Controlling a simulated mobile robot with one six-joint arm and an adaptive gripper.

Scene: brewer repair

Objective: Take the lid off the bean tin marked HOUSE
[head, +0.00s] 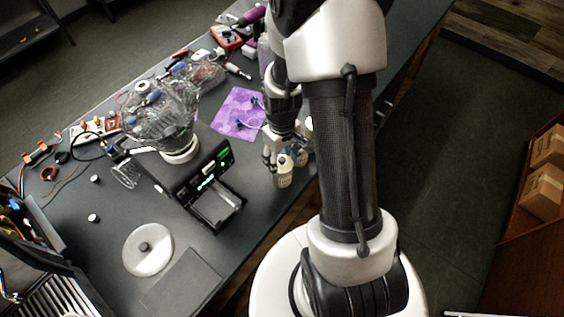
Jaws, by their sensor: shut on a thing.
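My gripper (283,160) is at the right edge of the dark bench, pointing down. It is shut on a small cream-coloured thing (284,176), which shows below the fingers. I cannot tell what this thing is, as the fingers partly cover it. A round pale lid-like disc (162,260) with a dark knob lies flat on the bench at lower left, apart from my gripper. I cannot make out any tin marked HOUSE or read such a label.
A black device (213,196) with a lit green display stands left of my gripper. A bulky clear vessel (160,112) on a white base is behind it. A purple patterned mat (232,108) and several tools and cables lie farther back. A dark flat panel (182,283) lies near the front edge.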

